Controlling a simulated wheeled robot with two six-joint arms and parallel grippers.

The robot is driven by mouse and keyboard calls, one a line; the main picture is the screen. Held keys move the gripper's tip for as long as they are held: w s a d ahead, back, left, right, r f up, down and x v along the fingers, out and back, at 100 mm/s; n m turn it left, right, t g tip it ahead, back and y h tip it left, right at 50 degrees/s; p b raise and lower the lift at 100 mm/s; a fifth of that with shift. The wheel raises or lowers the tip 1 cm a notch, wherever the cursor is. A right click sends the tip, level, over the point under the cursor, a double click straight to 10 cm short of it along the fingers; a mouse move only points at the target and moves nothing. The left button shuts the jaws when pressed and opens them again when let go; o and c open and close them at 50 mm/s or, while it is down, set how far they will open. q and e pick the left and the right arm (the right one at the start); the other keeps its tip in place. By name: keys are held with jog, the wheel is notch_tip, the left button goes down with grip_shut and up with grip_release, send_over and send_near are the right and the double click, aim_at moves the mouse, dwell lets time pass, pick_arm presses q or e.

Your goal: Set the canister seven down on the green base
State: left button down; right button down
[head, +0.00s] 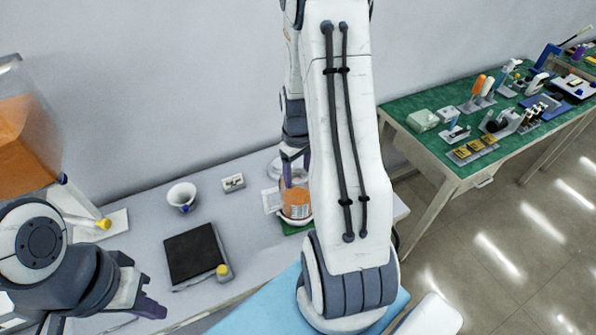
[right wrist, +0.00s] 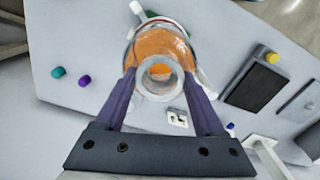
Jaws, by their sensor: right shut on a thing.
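An orange canister (head: 296,203) with a pale label is held by my right gripper (head: 293,152) low at the back right of the grey table. In the right wrist view the orange canister (right wrist: 178,45) has a grey ring-shaped neck between my right gripper's purple fingers (right wrist: 163,92). I cannot read a number on it. The green base (head: 288,230) shows as a sliver just below the canister, and as a small green patch (right wrist: 151,14) in the wrist view. I cannot tell whether they touch. My left gripper (head: 150,300) is at the front left, away from the canister; its jaw gap is unclear.
A white cup (head: 182,196), a small white switch plate (head: 232,183) and a black pad (head: 195,254) with a yellow knob (head: 222,269) stand left of the canister. An orange tank (head: 22,140) is at far left. A green-topped bench (head: 420,98) with tools stands right.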

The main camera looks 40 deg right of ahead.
jog(key=shift+f+b, duration=1.05)
jog(key=shift+f, duration=0.35)
grip_release()
notch_tip(320, 180, up, 10)
jog(key=b, duration=0.1)
jog(key=shift+r, duration=0.25)
dwell(0.3)
jog(key=shift+a, duration=0.15)
jog(key=s+a+r+n, duration=0.1)
jog(key=a+r+n, duration=0.1)
jog(key=a, duration=0.8)
jog(key=s+a+r+n, duration=0.1)
jog(key=a+r, duration=0.1)
jog(key=a, duration=0.7)
jog(key=s+a+n+y, duration=0.1)
jog(key=s+a+n, duration=0.2)
jog(key=s+a, duration=0.8)
jog(key=s, duration=0.3)
jog(key=shift+a+r+n, duration=0.25)
jog(key=shift+r+n, duration=0.05)
jog(key=shift+r, duration=0.05)
